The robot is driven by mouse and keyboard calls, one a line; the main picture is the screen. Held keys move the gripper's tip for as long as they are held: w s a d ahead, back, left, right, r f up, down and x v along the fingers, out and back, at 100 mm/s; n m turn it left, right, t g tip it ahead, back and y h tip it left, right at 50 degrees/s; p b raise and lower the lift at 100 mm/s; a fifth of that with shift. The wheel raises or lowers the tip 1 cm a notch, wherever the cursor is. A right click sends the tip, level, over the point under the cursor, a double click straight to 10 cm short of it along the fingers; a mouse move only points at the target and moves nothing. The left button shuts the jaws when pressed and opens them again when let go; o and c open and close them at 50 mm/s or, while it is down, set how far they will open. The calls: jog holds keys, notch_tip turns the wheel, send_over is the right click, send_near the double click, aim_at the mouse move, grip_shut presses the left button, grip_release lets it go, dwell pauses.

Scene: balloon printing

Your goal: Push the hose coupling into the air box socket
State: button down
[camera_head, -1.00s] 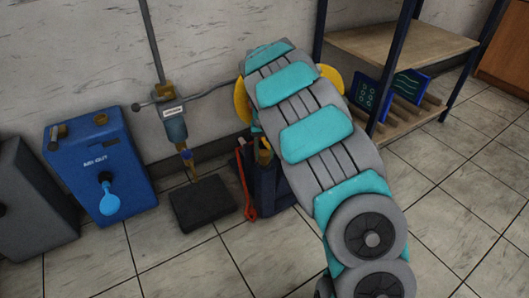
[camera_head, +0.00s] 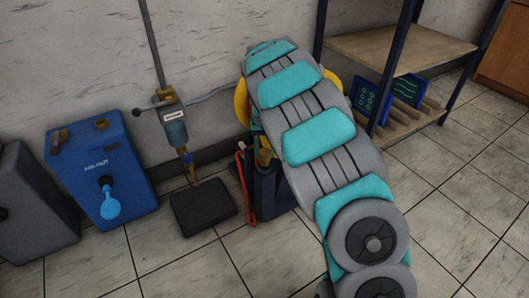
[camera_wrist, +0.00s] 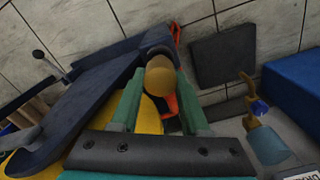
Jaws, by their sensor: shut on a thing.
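My gripper (camera_wrist: 157,88) has green fingers, shut on a rounded brass piece that looks like the hose coupling (camera_wrist: 160,76). A dark navy stand (camera_wrist: 105,75) with a round cup end lies just beyond the coupling; I cannot tell whether they touch. In the head view my arm hides most of the gripper, and a bit of brass shows above the navy stand (camera_head: 268,192). The blue air box (camera_head: 100,172), with "AIR-OUT" lettering, brass fittings on top and a light-blue tag, stands on the floor at left. Its edge shows in the wrist view (camera_wrist: 295,85). I cannot make out its socket clearly.
A red hose or handle (camera_head: 247,185) runs beside the navy stand. A dark flat pad (camera_head: 203,206) and a wall-hung air unit (camera_head: 175,128) stand between stand and air box. A grey box (camera_head: 32,205) is far left, a shelf rack (camera_head: 400,45) right. Front floor is clear.

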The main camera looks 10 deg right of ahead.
aim_at(264, 150)
jog(key=shift+r, duration=0.3)
jog(key=shift+r, duration=0.3)
jog(key=shift+r+p, duration=0.6)
jog(key=shift+r, duration=0.6)
